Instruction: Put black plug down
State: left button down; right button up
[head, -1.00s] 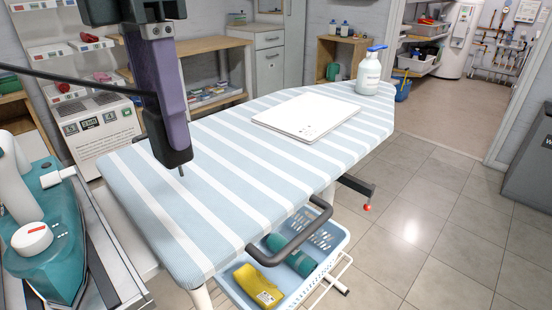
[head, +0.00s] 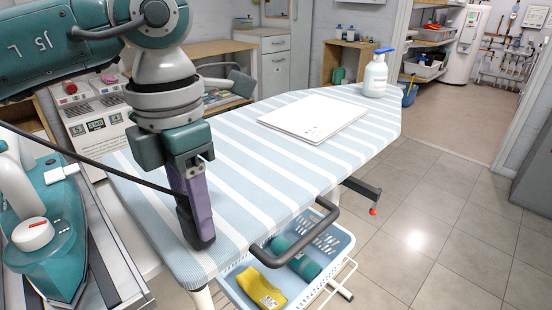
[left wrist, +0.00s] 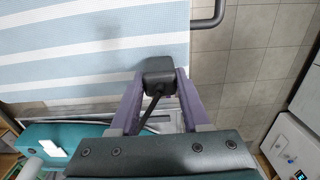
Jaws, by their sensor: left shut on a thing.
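The black plug (left wrist: 159,72) is clamped between the two purple fingers of my left gripper (left wrist: 160,85) in the left wrist view. In the head view my left gripper (head: 197,222) points down over the near end of the blue-and-white striped ironing board (head: 262,192). The black plug shows there as a dark block (head: 202,241) at the fingertips, low over the board's near edge. I cannot tell whether it touches the cloth. A black cord (head: 95,160) runs from the left to the gripper. My right gripper is not in view.
A white flat panel (head: 312,118) and a white bottle with a blue top (head: 375,75) sit at the board's far end. A teal-and-white iron (head: 45,235) stands at left. The board's middle is clear.

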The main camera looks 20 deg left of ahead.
pick_arm(q)
jog(key=shift+f, duration=0.1)
jog(key=shift+c, duration=1.8)
grip_release()
jog(key=shift+r, duration=0.35)
notch_tip(320, 180, up, 12)
jog(key=shift+f, duration=0.2)
